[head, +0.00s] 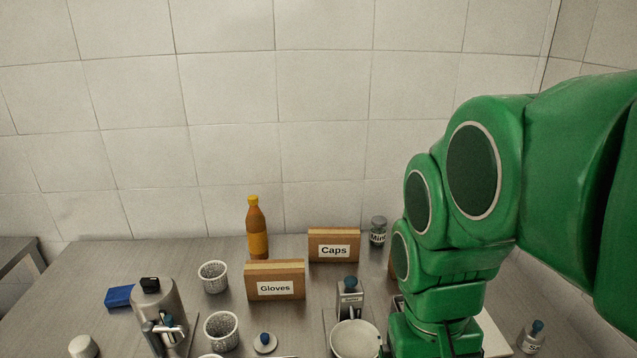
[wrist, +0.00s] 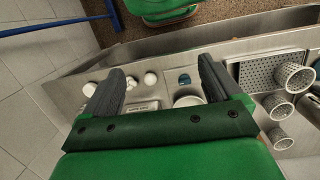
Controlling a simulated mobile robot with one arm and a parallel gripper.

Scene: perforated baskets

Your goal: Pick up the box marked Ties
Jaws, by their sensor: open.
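No box with a readable Ties label shows in either view. A box marked Caps (head: 334,246) stands at the back of the metal counter, by the wall. A box marked Gloves (head: 274,280) stands in front of it, to the left. A brown sliver (head: 392,265), perhaps another box, shows at the left edge of my green arm; the arm hides the rest and any label. My gripper (wrist: 161,66) is open in the wrist view, its two dark fingers apart with nothing held between them. It points down over the counter's front edge. In the head view my gripper is hidden.
Perforated white baskets (head: 213,277) stand on the counter (head: 60,295), left of the Gloves box. An orange-brown bottle (head: 257,230), a Mint jar (head: 378,232), a blue block (head: 119,296), a metal dispenser (head: 158,310) and a white bowl (head: 355,340) stand around. The counter's far left is clear.

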